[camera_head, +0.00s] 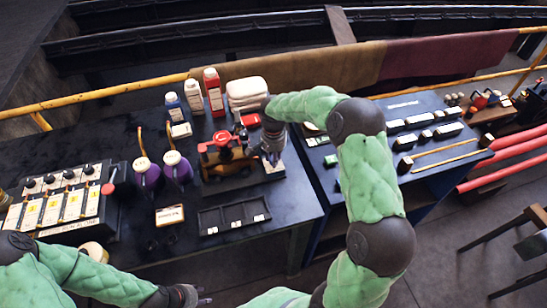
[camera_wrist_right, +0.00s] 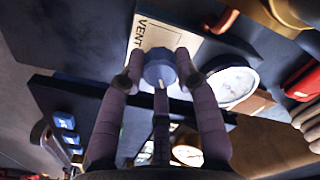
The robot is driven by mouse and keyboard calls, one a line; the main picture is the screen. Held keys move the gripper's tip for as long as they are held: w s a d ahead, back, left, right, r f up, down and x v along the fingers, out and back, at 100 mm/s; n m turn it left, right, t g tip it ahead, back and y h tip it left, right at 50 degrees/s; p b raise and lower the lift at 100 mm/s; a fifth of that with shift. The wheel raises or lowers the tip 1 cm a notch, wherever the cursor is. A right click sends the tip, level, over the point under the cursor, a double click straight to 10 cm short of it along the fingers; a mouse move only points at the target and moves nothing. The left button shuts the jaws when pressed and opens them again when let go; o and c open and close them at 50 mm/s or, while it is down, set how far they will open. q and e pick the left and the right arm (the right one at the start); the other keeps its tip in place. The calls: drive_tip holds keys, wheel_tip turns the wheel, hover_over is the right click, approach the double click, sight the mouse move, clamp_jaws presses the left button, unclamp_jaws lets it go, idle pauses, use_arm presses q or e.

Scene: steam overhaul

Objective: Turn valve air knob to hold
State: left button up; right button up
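In the right wrist view a blue faceted knob (camera_wrist_right: 160,70) with a pale pointer mark sits beside a cream plate lettered "VENT" (camera_wrist_right: 160,35); the rest of the lettering is covered. My right gripper (camera_wrist_right: 160,63) has a fingertip on each side of the knob, and they appear to touch it. In the head view my right gripper (camera_head: 272,155) points down at the right end of the small red-and-black engine (camera_head: 225,158) and hides the knob. My left gripper (camera_head: 190,297) is low at the front, away from the bench, its fingers too small to read.
A white gauge (camera_wrist_right: 235,87) is close to the right finger. On the bench (camera_head: 130,235) stand two purple oil cans (camera_head: 147,175), bottles (camera_head: 214,90), a black tray (camera_head: 235,218) and a lever panel (camera_head: 60,200). A second blue bench (camera_head: 430,110) is at right.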

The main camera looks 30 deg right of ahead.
clamp_jaws()
drive_tip(key=n+p, duration=0.1)
drive_tip(key=n, duration=0.3)
drive_tip(key=shift+n+p, duration=0.3)
drive_tip(key=n+p, duration=0.1)
drive_tip(key=n, duration=0.2)
drive_tip(key=shift+n, duration=0.3)
drive_tip(key=shift+n+p, duration=0.5)
drive_tip(key=shift+n, duration=1.3)
